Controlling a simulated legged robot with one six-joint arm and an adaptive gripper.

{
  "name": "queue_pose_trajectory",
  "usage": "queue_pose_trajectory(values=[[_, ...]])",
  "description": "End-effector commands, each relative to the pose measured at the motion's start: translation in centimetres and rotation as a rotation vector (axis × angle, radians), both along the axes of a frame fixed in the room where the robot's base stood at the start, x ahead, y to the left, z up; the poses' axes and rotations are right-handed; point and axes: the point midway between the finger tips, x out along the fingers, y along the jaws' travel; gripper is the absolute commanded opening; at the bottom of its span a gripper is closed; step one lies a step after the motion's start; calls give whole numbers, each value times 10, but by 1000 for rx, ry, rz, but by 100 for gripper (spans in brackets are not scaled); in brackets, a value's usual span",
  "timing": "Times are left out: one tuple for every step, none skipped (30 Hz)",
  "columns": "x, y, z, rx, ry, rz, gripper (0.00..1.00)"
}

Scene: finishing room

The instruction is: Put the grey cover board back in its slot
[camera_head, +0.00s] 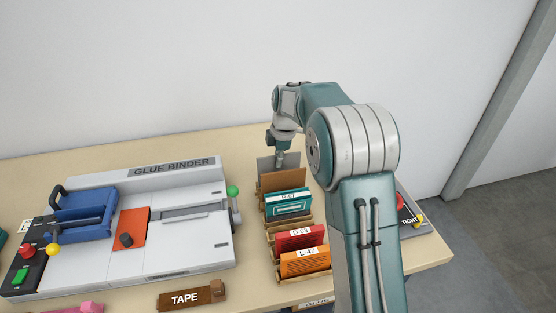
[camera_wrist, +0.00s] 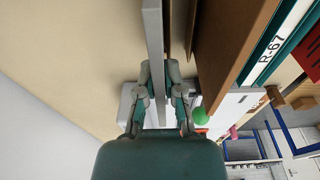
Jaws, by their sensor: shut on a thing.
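The grey cover board (camera_head: 265,166) stands upright at the far end of the wooden rack (camera_head: 270,240), behind a brown board (camera_head: 284,181). My gripper (camera_head: 281,160) is shut on it from above. In the wrist view the grey board (camera_wrist: 154,35) runs between the two fingers (camera_wrist: 158,82), with brown boards (camera_wrist: 238,45) close to its right and a narrow gap between. The lower edge of the grey board is hidden, so I cannot tell whether it sits in a slot.
Nearer in the rack stand a teal R-67 book (camera_head: 288,203), a red D-63 book (camera_head: 300,238) and an orange L-47 book (camera_head: 305,262). The glue binder (camera_head: 180,200) is to the left. A wooden TAPE block (camera_head: 190,296) lies in front. The table behind the rack is clear.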

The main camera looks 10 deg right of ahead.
Motion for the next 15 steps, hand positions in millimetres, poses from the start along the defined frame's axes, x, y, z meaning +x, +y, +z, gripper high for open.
queue_pose_trajectory(values=[[0,0,0,0,0,0,0],[0,0,-1,0,0,0,0],[0,0,-2,0,0,0,0],[0,0,-2,0,0,0,0],[0,0,-3,0,1,0,0],[0,0,-3,0,1,0,0],[0,0,-4,0,1,0,0],[0,0,-4,0,1,0,0],[0,0,-5,0,1,0,0],[0,0,-6,0,0,0,0],[0,0,-6,0,0,0,0],[0,0,-7,0,0,0,0],[0,0,-7,0,0,0,0],[0,0,-8,0,0,0,0],[0,0,-9,0,0,0,0]])
